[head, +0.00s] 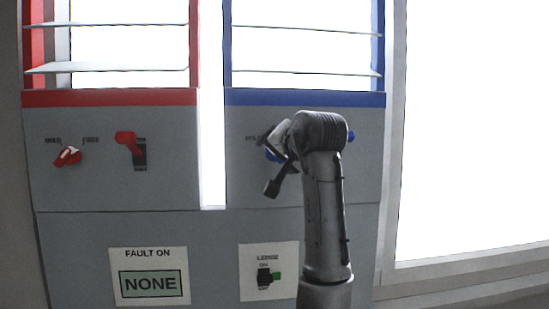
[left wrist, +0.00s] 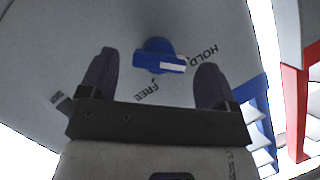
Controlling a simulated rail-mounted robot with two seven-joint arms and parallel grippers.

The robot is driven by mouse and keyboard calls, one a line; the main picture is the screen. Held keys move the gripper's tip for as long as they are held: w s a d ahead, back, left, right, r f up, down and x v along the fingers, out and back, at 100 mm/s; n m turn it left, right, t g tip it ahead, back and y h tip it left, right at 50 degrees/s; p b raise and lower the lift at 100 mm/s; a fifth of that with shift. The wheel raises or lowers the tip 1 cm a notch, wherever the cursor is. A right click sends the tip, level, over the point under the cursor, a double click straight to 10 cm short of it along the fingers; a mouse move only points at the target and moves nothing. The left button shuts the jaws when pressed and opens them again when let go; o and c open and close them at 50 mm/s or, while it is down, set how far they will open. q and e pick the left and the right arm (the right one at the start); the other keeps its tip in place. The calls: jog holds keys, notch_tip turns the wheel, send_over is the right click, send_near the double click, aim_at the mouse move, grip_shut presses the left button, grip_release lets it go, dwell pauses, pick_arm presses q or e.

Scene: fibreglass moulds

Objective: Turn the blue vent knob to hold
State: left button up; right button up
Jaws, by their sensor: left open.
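The blue vent knob (left wrist: 158,56) is on the grey panel in the left wrist view, between the HOLD and FREE labels. The white stripe on its bar points right, towards the HOLD side. In the head view only a bit of the knob (head: 271,155) shows behind my left gripper (head: 272,162). In the left wrist view the open fingers of that gripper (left wrist: 155,62) stand on either side of the knob, with gaps and no visible contact. My right gripper is in neither view.
A red knob (head: 68,156) and a red switch (head: 128,145) are on the left panel. Another blue part (head: 351,136) shows right of my arm.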

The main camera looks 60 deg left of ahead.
pick_arm(q)
jog(key=b+v, duration=0.1)
jog(key=v, duration=1)
jog(key=shift+b, duration=0.3)
